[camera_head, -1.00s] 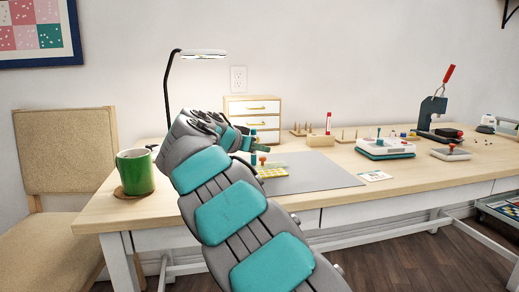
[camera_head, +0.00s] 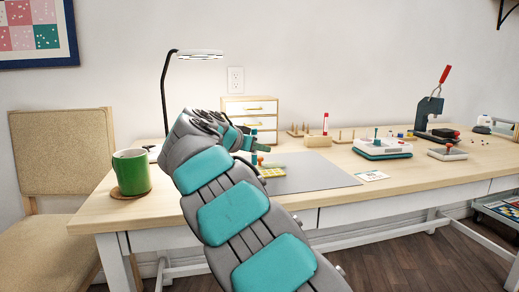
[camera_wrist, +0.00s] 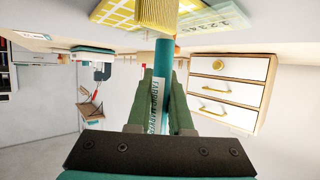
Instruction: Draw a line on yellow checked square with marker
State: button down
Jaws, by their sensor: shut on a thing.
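My gripper (camera_wrist: 163,88) is shut on a teal fabric marker (camera_wrist: 162,58), with its printed label between the fingers in the wrist view. The marker reaches toward the yellow checked square (camera_wrist: 113,12) at the top of that view. A yellow ribbed piece (camera_wrist: 157,14) overlaps the marker's far end, so I cannot tell whether the tip touches the square. In the head view, my gripper (camera_head: 247,142) is above the back of the table, and my arm hides part of the yellow square (camera_head: 274,173). No line can be made out on it.
A grey mat (camera_head: 320,172) lies under the work area. A small drawer cabinet (camera_head: 250,107) stands behind my gripper. A green mug (camera_head: 131,172) is at the left, near a lamp (camera_head: 166,95). A white and teal device (camera_head: 382,149) and a press (camera_head: 430,112) stand to the right.

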jog(key=shift+w+d+b, duration=0.3)
jog(key=shift+d+b, duration=0.25)
jog(key=shift+d, duration=0.35)
jog(key=shift+w+d+b, duration=0.35)
jog(key=shift+d+b, duration=0.15)
jog(key=shift+d, duration=0.45)
jog(key=shift+w+d+b, duration=0.3)
jog(key=shift+d+b, duration=0.25)
jog(key=shift+d, duration=0.35)
dwell(2.8)
jog(key=shift+r, duration=0.25)
dwell(0.5)
jog(key=shift+f+b, duration=0.25)
jog(key=shift+b, duration=0.1)
dwell(1.4)
